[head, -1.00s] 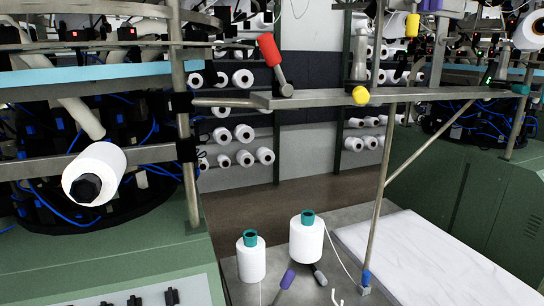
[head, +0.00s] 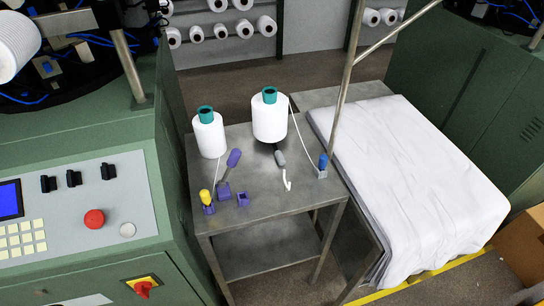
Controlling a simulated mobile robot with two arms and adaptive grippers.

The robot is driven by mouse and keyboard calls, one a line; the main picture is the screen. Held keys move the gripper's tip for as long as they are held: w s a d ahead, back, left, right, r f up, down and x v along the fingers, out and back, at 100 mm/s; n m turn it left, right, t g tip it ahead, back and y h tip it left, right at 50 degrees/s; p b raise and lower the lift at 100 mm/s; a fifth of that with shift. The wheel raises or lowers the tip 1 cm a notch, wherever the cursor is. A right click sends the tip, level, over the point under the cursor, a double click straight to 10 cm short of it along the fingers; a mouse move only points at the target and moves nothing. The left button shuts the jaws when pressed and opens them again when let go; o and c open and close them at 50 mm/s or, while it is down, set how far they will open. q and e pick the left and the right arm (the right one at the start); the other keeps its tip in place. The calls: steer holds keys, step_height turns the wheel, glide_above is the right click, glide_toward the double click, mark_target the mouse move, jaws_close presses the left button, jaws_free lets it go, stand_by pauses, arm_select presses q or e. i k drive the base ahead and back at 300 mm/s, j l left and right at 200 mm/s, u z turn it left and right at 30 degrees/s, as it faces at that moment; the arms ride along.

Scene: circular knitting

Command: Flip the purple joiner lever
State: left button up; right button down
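The purple joiner lever (head: 233,158) stands tilted on the grey metal table, its purple knob up and to the right of its purple base (head: 224,191). A small separate purple block (head: 243,199) sits just right of that base. A white yarn cone with a teal top (head: 209,134) stands behind the lever, and a larger one (head: 269,118) stands to the right. A grey-handled piece (head: 280,158) lies near the larger cone, with a white yarn end (head: 287,182) below it. Neither of my grippers is in the head view.
A yellow-knobbed piece (head: 206,197) on a purple base stands left of the lever. A blue-capped post (head: 323,161) stands at the table's right edge. The green machine with its control panel (head: 70,215) is left; a white cloth stack (head: 410,175) is right. The table's front (head: 270,195) is mostly clear.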

mark_target(233, 158)
steer(key=i+l+u, duration=0.1)
steer(key=l+u, duration=0.95)
steer(key=u, duration=0.15)
steer(key=k+j, duration=0.15)
steer(key=j, duration=0.15)
steer(key=k+j, duration=0.2)
steer(key=j, duration=0.15)
